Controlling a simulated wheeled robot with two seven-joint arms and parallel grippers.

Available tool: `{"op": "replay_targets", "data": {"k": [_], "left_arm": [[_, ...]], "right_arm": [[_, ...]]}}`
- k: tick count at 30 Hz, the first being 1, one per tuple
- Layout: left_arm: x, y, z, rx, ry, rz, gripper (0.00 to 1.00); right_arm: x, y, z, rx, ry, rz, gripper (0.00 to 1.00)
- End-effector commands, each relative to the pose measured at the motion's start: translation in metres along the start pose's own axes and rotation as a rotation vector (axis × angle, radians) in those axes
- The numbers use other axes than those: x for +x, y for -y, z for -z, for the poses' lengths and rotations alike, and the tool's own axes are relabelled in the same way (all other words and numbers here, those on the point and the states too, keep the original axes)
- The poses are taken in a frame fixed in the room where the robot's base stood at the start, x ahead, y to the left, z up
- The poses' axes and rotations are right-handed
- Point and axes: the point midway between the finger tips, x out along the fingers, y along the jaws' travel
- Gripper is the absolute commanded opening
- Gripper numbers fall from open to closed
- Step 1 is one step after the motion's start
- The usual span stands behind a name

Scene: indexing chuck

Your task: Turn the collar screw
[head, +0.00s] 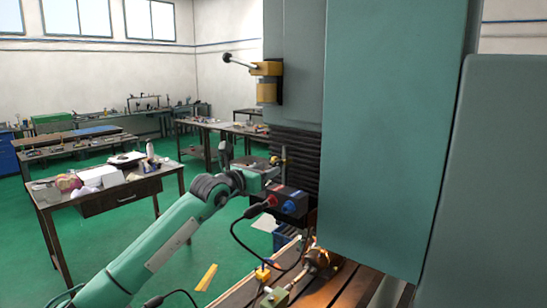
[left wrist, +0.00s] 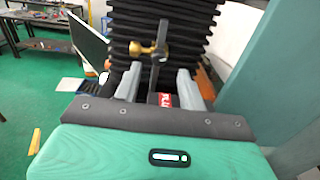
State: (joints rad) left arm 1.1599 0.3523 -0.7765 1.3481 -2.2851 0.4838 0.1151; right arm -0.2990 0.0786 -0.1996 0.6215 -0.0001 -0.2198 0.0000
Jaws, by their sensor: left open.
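The brass collar screw (left wrist: 150,48) shows in the left wrist view, its knob pointing left from a collar on a dark upright rod (left wrist: 156,72). The rod and the small screw (head: 275,160) also show in the head view, in front of black bellows. My left gripper (left wrist: 158,80) is open, its two grey fingers apart to either side of the rod's line. The screw appears just beyond and above the fingertips, and I see no contact. In the head view my left gripper (head: 262,177) is small and partly hard to make out. My right gripper is out of view.
A control box (head: 287,202) with a red and a blue plug and a hanging cable is just below the gripper. A copper-coloured chuck (head: 320,259) sits on the slotted machine table (head: 330,293). The large green machine head (head: 395,130) blocks the right. Workbenches stand far left.

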Motion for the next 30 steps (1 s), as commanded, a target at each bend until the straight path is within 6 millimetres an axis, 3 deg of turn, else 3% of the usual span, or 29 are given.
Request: {"op": "replay_targets", "data": {"k": [3, 9, 22, 28, 30], "left_arm": [[0.018, 0.0, -0.005, -0.001, -0.001, -0.001, 0.41], [0.035, 0.0, -0.003, -0.002, 0.0, 0.0, 0.41], [0.041, -0.001, 0.0, -0.001, 0.001, -0.001, 0.41], [0.041, -0.001, 0.0, -0.001, 0.001, -0.001, 0.02], [0.041, -0.001, 0.0, -0.001, 0.001, -0.001, 0.0]], "right_arm": [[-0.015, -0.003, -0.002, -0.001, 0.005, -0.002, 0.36], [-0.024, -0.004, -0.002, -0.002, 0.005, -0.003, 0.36], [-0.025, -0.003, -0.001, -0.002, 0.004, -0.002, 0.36], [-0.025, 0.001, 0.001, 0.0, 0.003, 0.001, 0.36], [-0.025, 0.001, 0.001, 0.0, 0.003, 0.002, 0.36]]}}
